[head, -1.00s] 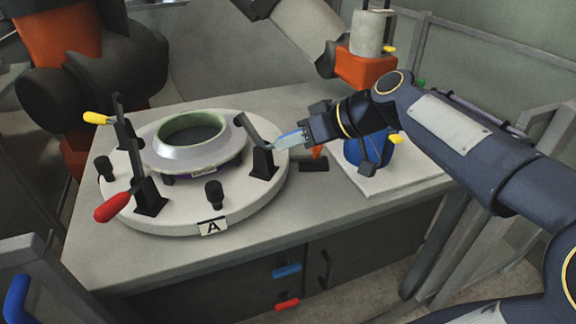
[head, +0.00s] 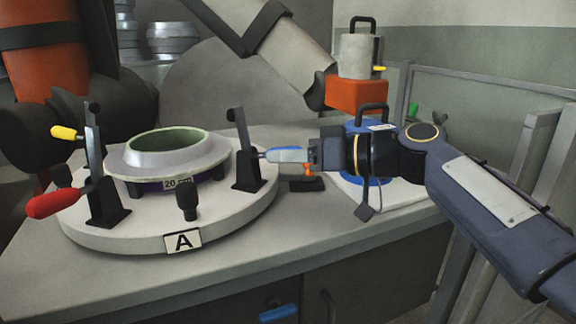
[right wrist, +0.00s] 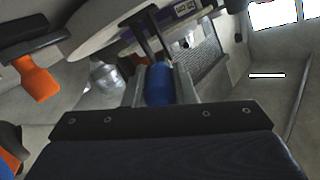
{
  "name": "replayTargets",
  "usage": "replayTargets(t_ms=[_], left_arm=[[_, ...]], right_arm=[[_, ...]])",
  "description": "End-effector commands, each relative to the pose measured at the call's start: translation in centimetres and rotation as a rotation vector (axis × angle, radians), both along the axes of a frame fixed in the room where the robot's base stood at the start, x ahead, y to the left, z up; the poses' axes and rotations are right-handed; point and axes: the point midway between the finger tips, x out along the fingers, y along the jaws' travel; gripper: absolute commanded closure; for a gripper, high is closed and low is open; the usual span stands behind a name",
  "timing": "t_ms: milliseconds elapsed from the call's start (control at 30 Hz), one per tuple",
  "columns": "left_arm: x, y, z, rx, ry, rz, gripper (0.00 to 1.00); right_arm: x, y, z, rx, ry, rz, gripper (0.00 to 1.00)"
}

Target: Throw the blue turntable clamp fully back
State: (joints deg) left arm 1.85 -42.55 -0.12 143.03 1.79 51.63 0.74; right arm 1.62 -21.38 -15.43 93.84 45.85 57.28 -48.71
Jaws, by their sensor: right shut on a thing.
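The blue turntable clamp stands on the right side of the round turntable (head: 130,235), on a black base (head: 247,172). Its black arm (head: 239,130) points up and leans slightly toward the ring mould (head: 165,160), clear of it. Its blue handle (head: 284,154) lies about level, pointing outward to the right. My right gripper (head: 298,156) is shut on this handle, reaching in from the right. In the right wrist view the blue handle (right wrist: 159,85) sits between the two fingers. My left gripper is not in view.
A red-handled clamp (head: 55,202) and a yellow-handled clamp (head: 64,132) stand on the turntable's left with arms up. A black block (head: 306,184) and a blue object (head: 357,165) lie close by my right gripper.

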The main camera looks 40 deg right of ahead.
Motion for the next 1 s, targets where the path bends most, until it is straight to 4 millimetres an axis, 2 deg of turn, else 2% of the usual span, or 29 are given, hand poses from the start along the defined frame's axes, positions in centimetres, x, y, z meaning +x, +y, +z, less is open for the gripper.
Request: replayTargets(t_ms=[333,367,500,800,1000], left_arm=[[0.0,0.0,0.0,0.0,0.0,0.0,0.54],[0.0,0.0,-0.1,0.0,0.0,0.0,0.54],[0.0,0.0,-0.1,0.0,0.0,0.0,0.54],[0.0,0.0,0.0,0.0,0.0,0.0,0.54],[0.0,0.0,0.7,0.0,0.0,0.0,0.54]], right_arm=[[0.0,0.1,-0.2,0.001,0.002,0.002,1.0],[0.0,0.1,-0.2,0.0,0.003,0.003,0.72],[0.0,0.1,-0.1,0.001,0.002,0.002,0.54],[-0.1,0.0,0.0,0.0,0.0,0.002,0.54],[-2.3,-1.4,0.6,0.0,-0.002,0.001,0.54]])
